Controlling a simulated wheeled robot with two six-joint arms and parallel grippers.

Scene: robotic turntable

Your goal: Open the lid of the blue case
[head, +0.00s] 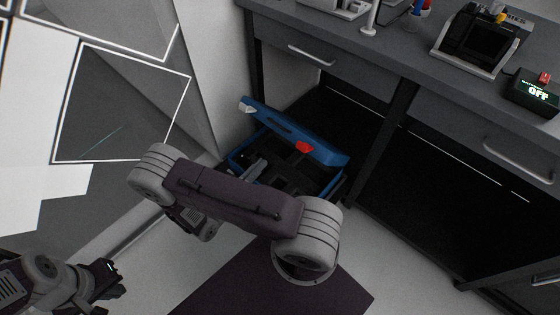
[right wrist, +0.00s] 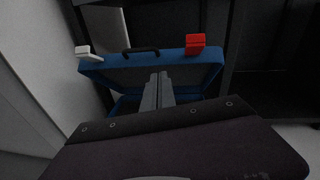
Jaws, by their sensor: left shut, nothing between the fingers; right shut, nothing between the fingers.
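The blue case (head: 237,161) is on the floor below the counter, and its lid (head: 328,153) is raised off the base, so the dark inside shows. The lid has a red latch (head: 304,147) and a white latch (head: 246,105). In the right wrist view the lid (right wrist: 125,70) stands tilted up, with a dark handle between the red and white latches. My right gripper (head: 258,167) is shut and empty at the case opening. Its fingers (right wrist: 158,88) overlap the lid there; contact is unclear. My left gripper (head: 112,278) is shut and empty, far from the case at lower left.
A dark counter (head: 400,45) with drawers stands behind and to the right, with machines and a box reading "OFF" (head: 535,92) on top. A pale wall (head: 215,70) is close on the left of the case. Counter legs flank the open space below.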

